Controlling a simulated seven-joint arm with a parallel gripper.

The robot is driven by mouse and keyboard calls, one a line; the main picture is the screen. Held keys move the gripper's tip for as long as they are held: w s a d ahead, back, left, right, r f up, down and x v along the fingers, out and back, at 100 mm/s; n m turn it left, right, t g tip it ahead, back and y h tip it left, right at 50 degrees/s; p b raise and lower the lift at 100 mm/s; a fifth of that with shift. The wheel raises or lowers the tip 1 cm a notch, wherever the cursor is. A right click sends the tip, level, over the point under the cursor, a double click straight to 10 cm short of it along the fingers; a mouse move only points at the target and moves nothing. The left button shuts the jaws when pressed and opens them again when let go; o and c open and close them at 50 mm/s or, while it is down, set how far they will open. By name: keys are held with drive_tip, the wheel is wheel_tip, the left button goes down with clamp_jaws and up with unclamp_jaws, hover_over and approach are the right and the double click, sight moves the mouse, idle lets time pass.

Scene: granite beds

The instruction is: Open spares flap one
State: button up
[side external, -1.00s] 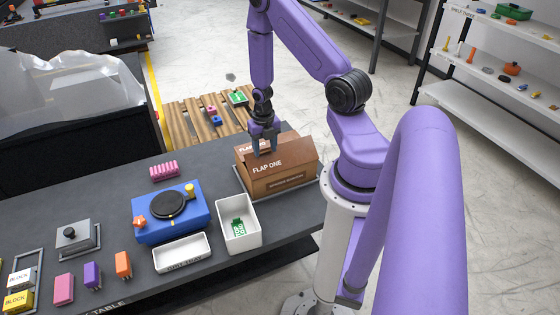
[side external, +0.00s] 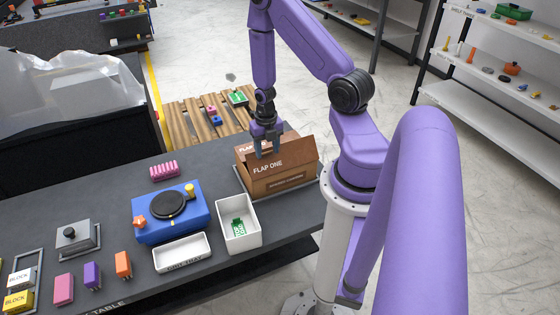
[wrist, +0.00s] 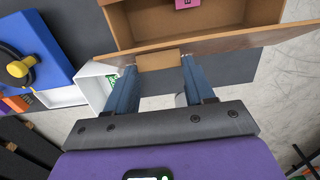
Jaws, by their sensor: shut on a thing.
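The brown cardboard box (side external: 280,188) stands at the right end of the dark table. Its flap one (side external: 267,167), labelled "FLAP ONE", is raised along the near side. In the wrist view, flap one (wrist: 220,44) is seen almost edge-on, with the open box interior (wrist: 221,18) beyond it. My gripper (side external: 265,151) is at the flap's upper edge. In the wrist view, my gripper (wrist: 160,66) is shut on the tan tab (wrist: 158,60) of flap one, one finger on each side.
A pink item (wrist: 188,3) lies inside the box. A white bin (side external: 238,238) holding a green piece and a blue device (side external: 171,225) stand left of the box. A wooden pallet (side external: 185,125) lies behind.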

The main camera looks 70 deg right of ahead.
drive_tip(key=shift+s+a+r, duration=0.15)
drive_tip(key=shift+s+a, duration=0.3)
drive_tip(key=shift+s+a, duration=0.7)
drive_tip(key=shift+s+a, duration=0.5)
drive_tip(key=shift+s, duration=0.1)
drive_tip(key=shift+s+a+f, duration=0.35)
drive_tip(key=shift+s+a, duration=0.15)
drive_tip(key=shift+a, duration=0.05)
